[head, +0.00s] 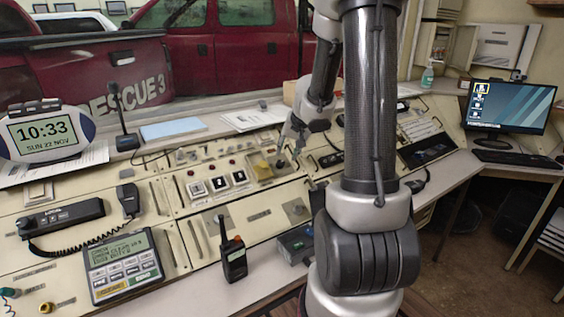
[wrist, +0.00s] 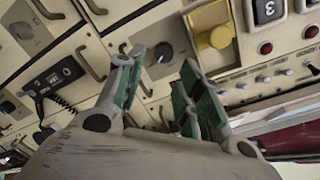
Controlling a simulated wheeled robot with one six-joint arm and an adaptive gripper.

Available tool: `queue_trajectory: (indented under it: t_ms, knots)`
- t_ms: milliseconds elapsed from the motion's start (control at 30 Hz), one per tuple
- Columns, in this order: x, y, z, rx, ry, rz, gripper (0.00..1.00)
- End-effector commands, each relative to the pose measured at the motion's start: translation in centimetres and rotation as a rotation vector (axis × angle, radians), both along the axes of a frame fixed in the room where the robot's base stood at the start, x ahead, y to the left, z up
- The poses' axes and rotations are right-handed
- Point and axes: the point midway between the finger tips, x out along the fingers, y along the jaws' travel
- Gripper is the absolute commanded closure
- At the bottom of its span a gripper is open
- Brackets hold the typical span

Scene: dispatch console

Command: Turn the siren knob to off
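A dark round knob (wrist: 163,52) on a grey plate shows between my fingertips in the wrist view. In the head view this knob (head: 280,164) sits on the sloped console, right of a yellow button. No label on it is readable, so I cannot confirm that it is the siren knob or read its setting. My gripper (wrist: 163,66) is open, its green-padded fingers apart with nothing between them but the view of the panel. In the head view my gripper (head: 290,151) is close above the knob; contact cannot be told.
A large yellow button (wrist: 221,37) sits beside the knob. Black-and-white switches (head: 219,184) and red lamps are to the left. Another knob (wrist: 22,30) is farther along the panel. A handheld radio (head: 233,262) stands on the front ledge, and a monitor (head: 508,106) is at right.

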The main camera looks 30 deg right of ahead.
Motion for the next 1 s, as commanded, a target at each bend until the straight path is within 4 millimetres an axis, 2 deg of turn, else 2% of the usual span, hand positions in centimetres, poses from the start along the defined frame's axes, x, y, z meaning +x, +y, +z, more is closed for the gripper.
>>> queue_trajectory:
  t_ms: [100,267,800,1000]
  knots:
    - [0.2,0.4,0.1,0.062,-0.012,-0.072,0.63]
    - [0.6,0.4,-0.5,0.074,-0.013,-0.090,0.63]
    - [3.6,0.1,-5.6,0.069,-0.011,-0.089,0.63]
    - [4.1,0.0,-6.5,0.068,-0.013,-0.090,0.63]
